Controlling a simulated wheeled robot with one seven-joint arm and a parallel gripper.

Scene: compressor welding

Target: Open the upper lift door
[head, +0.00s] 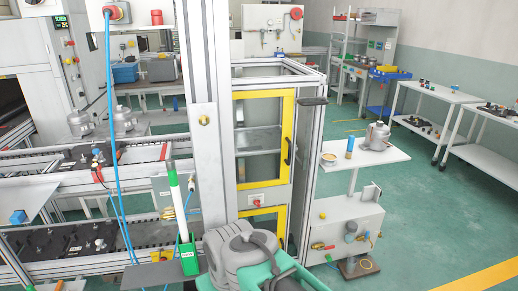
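The upper lift door (288,119) is a yellow-framed clear panel in the aluminium lift frame (305,170), near the middle of the head view. It appears shut. A black handle (288,150) stands upright on its right side. A second yellow-framed door (280,222) sits below it, partly hidden by my grey and teal arm at the bottom of the view. My gripper cannot be made out in this view.
A white shelf (385,156) with a metal compressor (377,136) and small parts juts out right of the lift. A control box (345,222) sits below it. Conveyors (75,187) run on the left. Green floor (440,215) is open at right.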

